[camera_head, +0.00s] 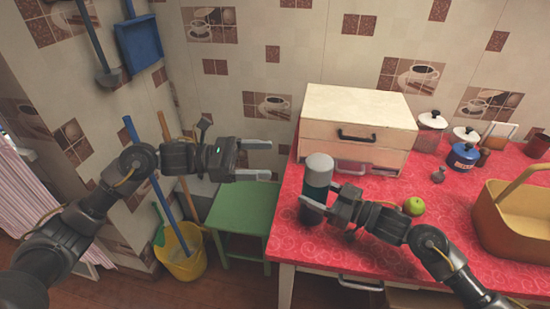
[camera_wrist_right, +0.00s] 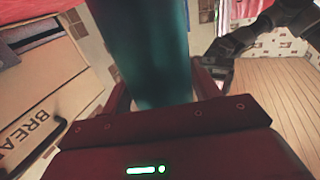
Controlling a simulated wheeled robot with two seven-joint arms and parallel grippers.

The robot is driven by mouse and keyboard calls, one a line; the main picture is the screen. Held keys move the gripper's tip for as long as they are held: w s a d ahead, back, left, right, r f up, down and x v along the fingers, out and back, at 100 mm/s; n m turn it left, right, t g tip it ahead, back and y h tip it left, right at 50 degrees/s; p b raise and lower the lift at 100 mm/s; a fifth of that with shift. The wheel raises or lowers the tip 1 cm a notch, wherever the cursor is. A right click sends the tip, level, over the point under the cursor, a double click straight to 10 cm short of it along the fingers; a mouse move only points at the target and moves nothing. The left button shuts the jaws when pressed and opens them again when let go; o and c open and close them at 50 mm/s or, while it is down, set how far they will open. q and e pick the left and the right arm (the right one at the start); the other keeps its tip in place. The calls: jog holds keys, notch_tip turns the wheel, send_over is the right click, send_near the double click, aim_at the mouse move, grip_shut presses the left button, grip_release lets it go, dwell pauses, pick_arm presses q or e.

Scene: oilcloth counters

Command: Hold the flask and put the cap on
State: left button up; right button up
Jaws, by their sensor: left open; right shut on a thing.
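The flask (camera_head: 316,181) is a dark teal cylinder standing upright near the left edge of the red counter. A light grey, rounded cap (camera_head: 319,163) sits on its upper end; I cannot tell how firmly it is seated. My right gripper (camera_head: 323,197) is shut around the flask's body. In the right wrist view the flask (camera_wrist_right: 147,50) rises between the two fingers, its top out of frame. My left gripper (camera_head: 277,161) is open and empty, left of the cap and apart from it, its fingers pointing right.
A cream bread box (camera_head: 355,105) stands behind the flask. A green apple (camera_head: 414,206), a yellow basket (camera_head: 515,215), several jars and a blue pot (camera_head: 463,157) are to the right. A green stool (camera_head: 243,215) and a yellow bucket (camera_head: 182,255) are on the floor at left.

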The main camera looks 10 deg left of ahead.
dwell(0.4)
jog(key=o, duration=1.5)
jog(key=shift+d, duration=0.1)
